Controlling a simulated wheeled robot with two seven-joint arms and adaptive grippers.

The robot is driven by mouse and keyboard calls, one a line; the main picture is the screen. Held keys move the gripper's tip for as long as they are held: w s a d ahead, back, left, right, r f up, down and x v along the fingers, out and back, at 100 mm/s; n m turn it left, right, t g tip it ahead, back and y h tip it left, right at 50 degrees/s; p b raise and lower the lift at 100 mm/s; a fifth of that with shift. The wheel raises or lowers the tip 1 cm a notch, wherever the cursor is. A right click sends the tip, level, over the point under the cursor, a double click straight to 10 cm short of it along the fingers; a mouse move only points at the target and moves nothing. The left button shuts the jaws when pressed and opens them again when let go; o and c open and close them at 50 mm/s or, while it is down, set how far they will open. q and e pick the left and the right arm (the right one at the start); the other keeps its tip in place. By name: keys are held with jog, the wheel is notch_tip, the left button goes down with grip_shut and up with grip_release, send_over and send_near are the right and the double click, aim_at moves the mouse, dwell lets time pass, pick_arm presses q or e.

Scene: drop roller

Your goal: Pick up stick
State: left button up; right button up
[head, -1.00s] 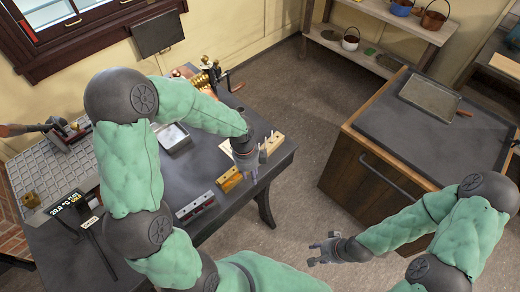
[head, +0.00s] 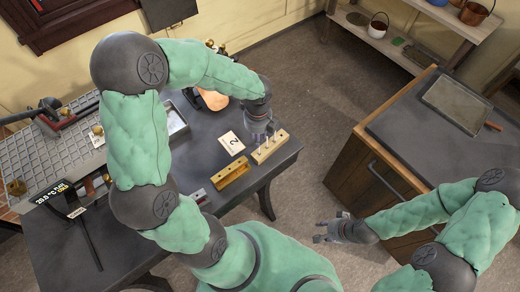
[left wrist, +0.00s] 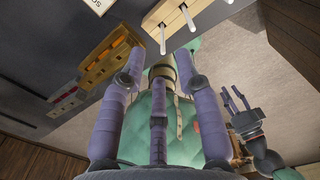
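A light wooden rack (head: 264,154) stands near the right end of the dark table, with several thin white sticks (head: 267,145) in it. In the left wrist view the rack (left wrist: 155,16) is at the top, with white sticks (left wrist: 162,40) pointing out of it. My left gripper (head: 264,137) is over the rack's far side and partly covers it. Its fingers (left wrist: 158,65) are spread, with no stick between them; contact with a stick cannot be told. My right gripper (head: 318,232) is open and empty over the floor, away from the table.
A red-and-grey block (head: 199,196) is nearer. A tray (head: 172,122) stands at the back. A separate cabinet (head: 420,130) stands right, across open floor.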

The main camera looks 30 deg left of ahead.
pick_arm(q)
notch_tip(320, 180, down, 8)
jog(key=b, duration=0.2)
jog(key=shift+d+b, duration=0.15)
jog(key=shift+b, duration=0.15)
jog(key=shift+r, duration=0.1)
grip_shut()
